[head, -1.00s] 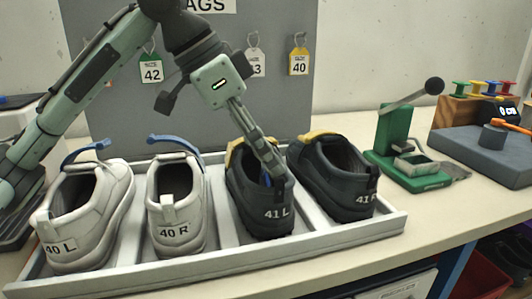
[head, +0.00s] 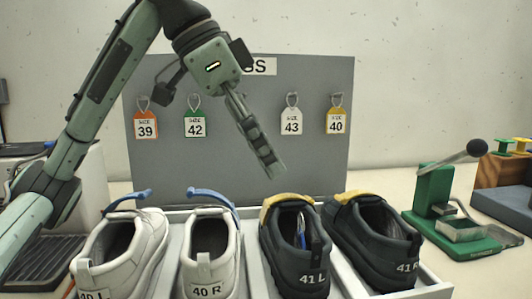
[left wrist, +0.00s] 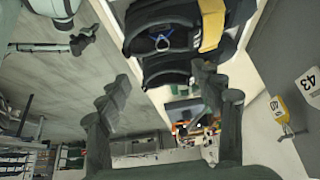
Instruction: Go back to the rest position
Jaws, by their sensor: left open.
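My left gripper (head: 262,150) is above the dark shoe marked 41 L (head: 292,255), in front of the grey tag board (head: 240,130). It is open and empty; in the left wrist view its two fingers (left wrist: 165,105) stand apart with the dark shoes beyond them. A blue item (head: 300,232) shows inside the 41 L shoe. The dark 41 R shoe (head: 378,245) stands to its right. The white 40 L (head: 120,255) and 40 R (head: 209,258) shoes stand to its left. My right gripper does not show.
Tags 39 (head: 146,124), 42 (head: 195,122), 43 (head: 291,121) and 40 (head: 336,119) hang on the board. A green lever press (head: 440,205) stands at the right. The shoes stand in a pale tray (head: 345,277). The space above the shoes is free around my gripper.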

